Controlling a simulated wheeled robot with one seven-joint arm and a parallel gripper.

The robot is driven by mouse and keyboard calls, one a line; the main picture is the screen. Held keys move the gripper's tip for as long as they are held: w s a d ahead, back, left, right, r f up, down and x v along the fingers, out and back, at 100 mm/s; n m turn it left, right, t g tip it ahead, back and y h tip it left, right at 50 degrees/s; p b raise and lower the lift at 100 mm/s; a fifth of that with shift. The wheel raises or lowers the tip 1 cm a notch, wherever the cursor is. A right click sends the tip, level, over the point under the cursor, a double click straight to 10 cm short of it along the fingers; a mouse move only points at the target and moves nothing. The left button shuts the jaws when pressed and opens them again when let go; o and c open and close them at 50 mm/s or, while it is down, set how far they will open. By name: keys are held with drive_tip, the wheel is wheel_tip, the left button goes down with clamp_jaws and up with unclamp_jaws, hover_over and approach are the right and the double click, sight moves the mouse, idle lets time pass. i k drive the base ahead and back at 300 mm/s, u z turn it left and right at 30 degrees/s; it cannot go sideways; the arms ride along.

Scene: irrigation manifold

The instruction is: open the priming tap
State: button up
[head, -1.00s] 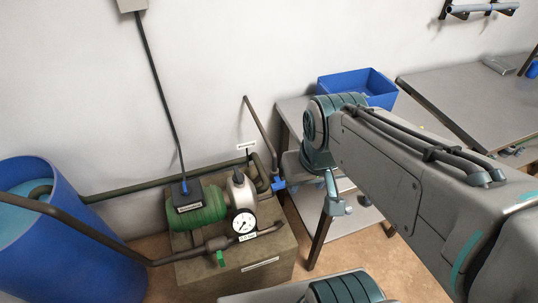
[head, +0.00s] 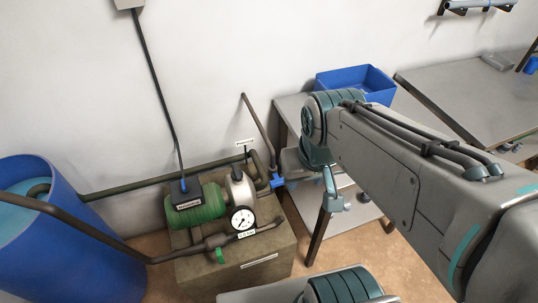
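A pump with a green motor (head: 197,206) and a silver-grey body stands on a stone-coloured block. A tap with an upright dark handle (head: 246,155) sits above the pump body, with a small white label behind it. A blue valve (head: 277,181) is on the pipe to its right. A small green tap (head: 219,256) is on the lower front pipe. The labels are too small to read, so I cannot tell which is the priming tap. My gripper (head: 334,203) seems to hang below my arm, right of the pump and apart from it; its fingers are unclear.
A blue water barrel (head: 85,240) stands at the left, with a pipe running across to the pump. A pressure gauge (head: 243,219) faces forward. A metal table (head: 292,105) with a blue bin (head: 355,80) stands behind my arm. Another table (head: 460,80) is at right.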

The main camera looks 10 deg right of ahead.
sight(277, 180)
drive_tip(key=z, duration=1.4)
drive_tip(key=k, duration=0.5)
drive_tip(key=u, duration=0.05)
